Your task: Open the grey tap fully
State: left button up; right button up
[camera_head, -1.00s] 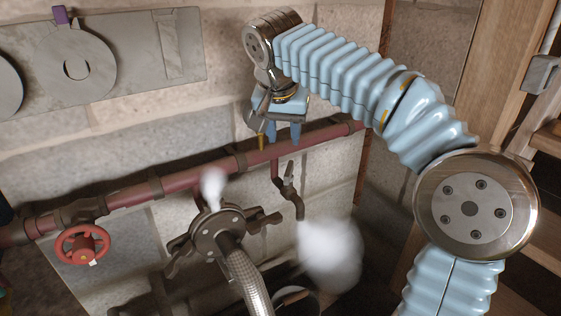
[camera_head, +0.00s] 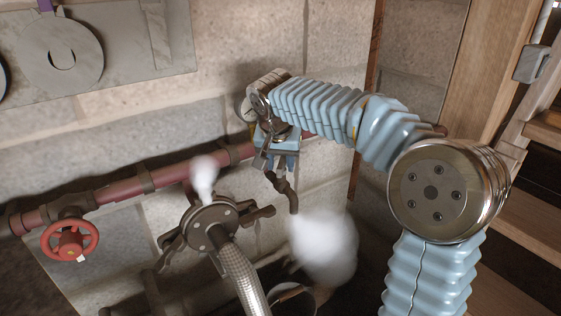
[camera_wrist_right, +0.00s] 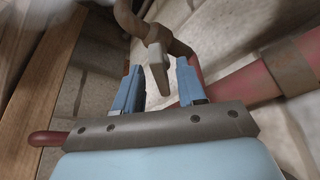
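The grey tap (camera_head: 283,184) hangs on a short branch below the red pipe, with its spout pointing down. My right gripper (camera_head: 279,165) is just above it and hides its upper part in the head view. In the right wrist view my right gripper (camera_wrist_right: 159,68) is open. The tap's flat grey lever (camera_wrist_right: 157,66) reaches into the gap between the two blue fingers, with space visible on both sides. I cannot tell whether a finger touches it. My left gripper is not in view.
White vapour (camera_head: 324,245) hangs below the spout, and a smaller puff (camera_head: 204,176) is above a round clamped flange (camera_head: 209,228) with a braided hose. The red pipe (camera_head: 120,187) runs along the stone wall. A red handwheel (camera_head: 69,240) is at left, wooden shelving (camera_head: 430,60) at right.

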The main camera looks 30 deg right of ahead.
grip_shut()
jog(key=shift+n, duration=0.3)
jog(key=n, duration=0.1)
jog(key=n+y+p, duration=0.1)
jog(key=n, duration=0.1)
jog(key=shift+s+d+r+t, duration=0.15)
jog(key=shift+d+t, duration=0.15)
jog(key=shift+d, duration=0.05)
jog(key=shift+d+n+y+p, duration=0.15)
jog(key=shift+n+y+p, duration=0.35)
jog(key=shift+n, duration=0.85)
jog(key=shift+d+n+y+p, duration=0.15)
jog(key=shift+n+y+p, duration=0.35)
jog(key=shift+n, duration=0.85)
grip_release()
